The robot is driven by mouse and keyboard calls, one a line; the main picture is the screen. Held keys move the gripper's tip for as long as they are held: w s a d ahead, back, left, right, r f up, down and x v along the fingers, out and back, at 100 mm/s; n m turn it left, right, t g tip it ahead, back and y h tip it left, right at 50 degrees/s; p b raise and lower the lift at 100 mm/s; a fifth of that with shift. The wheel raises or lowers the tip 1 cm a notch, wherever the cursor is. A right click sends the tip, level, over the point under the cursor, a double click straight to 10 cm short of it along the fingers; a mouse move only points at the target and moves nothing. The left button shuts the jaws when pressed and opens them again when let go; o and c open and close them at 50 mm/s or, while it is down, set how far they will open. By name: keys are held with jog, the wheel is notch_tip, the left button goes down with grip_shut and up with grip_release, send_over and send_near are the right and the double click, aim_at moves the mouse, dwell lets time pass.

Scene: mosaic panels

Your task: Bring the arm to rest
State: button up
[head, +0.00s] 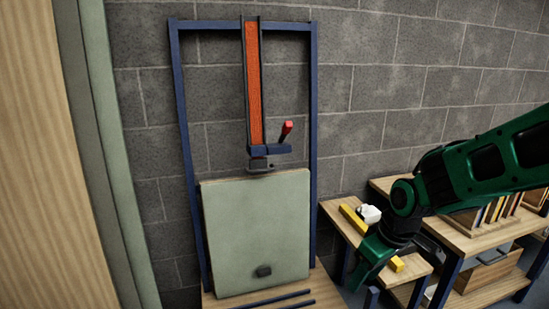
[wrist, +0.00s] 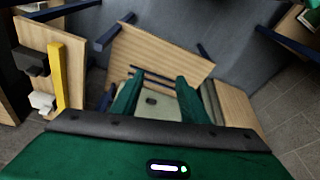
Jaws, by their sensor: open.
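My green arm (head: 480,165) reaches in from the right in the head view, bent down at the wrist. My gripper (wrist: 157,98) shows in the wrist view with its two green fingers apart and nothing between them. In the head view the gripper end (head: 375,257) hangs in front of a small wooden table; its fingertips cannot be made out there.
A pale green panel (head: 255,235) leans in a blue frame (head: 188,150) with an orange rail (head: 253,80) and red-handled clamp (head: 286,131). The small table (head: 336,212) bears a yellow bar (head: 352,217) and white object (head: 369,213). Shelves (head: 480,240) stand right.

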jog(key=s+d+r+m+g, duration=0.1)
jog(key=s+d+r+m, duration=0.2)
jog(key=s+d+m, duration=0.3)
jog(key=s+d+r+m+g+h, duration=0.1)
jog(key=s+d+r+m, duration=0.2)
jog(key=s+d, duration=1)
jog(key=s+m, duration=0.1)
jog(key=m, duration=0.2)
jog(key=shift+s+d+r+m+h, duration=0.2)
jog(key=shift+d+r+m+h, duration=0.05)
jog(key=shift+m+h, duration=0.05)
jog(key=shift+c, duration=1.2)
jog(key=shift+a, duration=0.1)
